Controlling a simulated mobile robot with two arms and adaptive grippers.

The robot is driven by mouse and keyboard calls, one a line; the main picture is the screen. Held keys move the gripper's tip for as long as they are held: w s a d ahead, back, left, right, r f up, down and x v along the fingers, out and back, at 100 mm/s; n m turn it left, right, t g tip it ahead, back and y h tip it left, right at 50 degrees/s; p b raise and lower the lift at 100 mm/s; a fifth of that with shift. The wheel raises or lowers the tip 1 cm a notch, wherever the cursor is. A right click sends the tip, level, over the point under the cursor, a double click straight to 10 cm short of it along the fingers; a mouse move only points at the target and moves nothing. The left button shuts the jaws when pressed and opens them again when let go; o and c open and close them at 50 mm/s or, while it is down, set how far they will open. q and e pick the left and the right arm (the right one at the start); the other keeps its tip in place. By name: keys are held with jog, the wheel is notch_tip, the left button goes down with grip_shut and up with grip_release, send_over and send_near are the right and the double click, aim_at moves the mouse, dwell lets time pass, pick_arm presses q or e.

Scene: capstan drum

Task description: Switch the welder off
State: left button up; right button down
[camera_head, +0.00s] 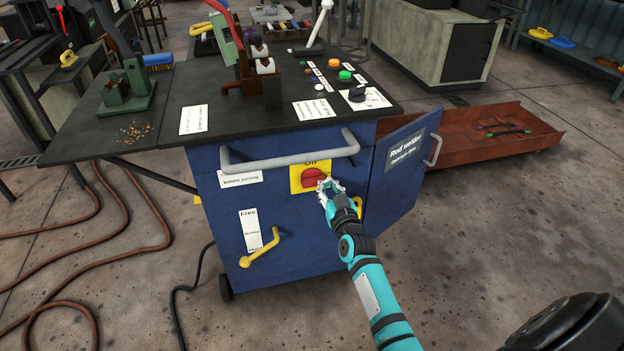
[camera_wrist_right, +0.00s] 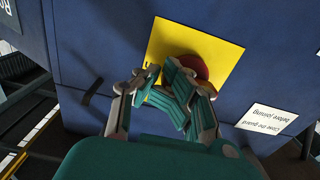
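The blue rod welder cabinet (camera_head: 300,240) stands in the middle of the head view. On its front is a yellow plate marked "Off" at the top, with a red rotary knob (camera_head: 312,178). In the right wrist view the knob (camera_wrist_right: 190,66) sits on the yellow plate (camera_wrist_right: 225,60), partly hidden by my fingers. My right gripper (camera_head: 328,190) is at the lower right of the knob, its fingers close together in front of it. I cannot tell whether they touch or grip the knob. My left gripper is not in view.
A grey handrail (camera_head: 290,155) crosses above the knob. A yellow lever (camera_head: 260,252) sticks out lower left. A blue door (camera_head: 395,175) stands open on the right. Brown hoses (camera_head: 110,215) lie on the floor at left. A rusty tray (camera_head: 490,135) lies behind the door.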

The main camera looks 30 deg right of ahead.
jog(key=shift+r, duration=0.4)
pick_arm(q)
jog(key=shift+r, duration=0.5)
pick_arm(e)
jog(key=shift+r, duration=0.2)
jog(key=shift+w+r+p, duration=0.1)
jog(key=shift+r+p, duration=0.1)
jog(key=shift+p, duration=0.25)
jog(key=shift+r+p, duration=0.35)
jog(key=shift+p, duration=0.05)
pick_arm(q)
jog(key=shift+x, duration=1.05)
pick_arm(e)
jog(key=shift+a+f, duration=0.1)
jog(key=shift+f, duration=0.15)
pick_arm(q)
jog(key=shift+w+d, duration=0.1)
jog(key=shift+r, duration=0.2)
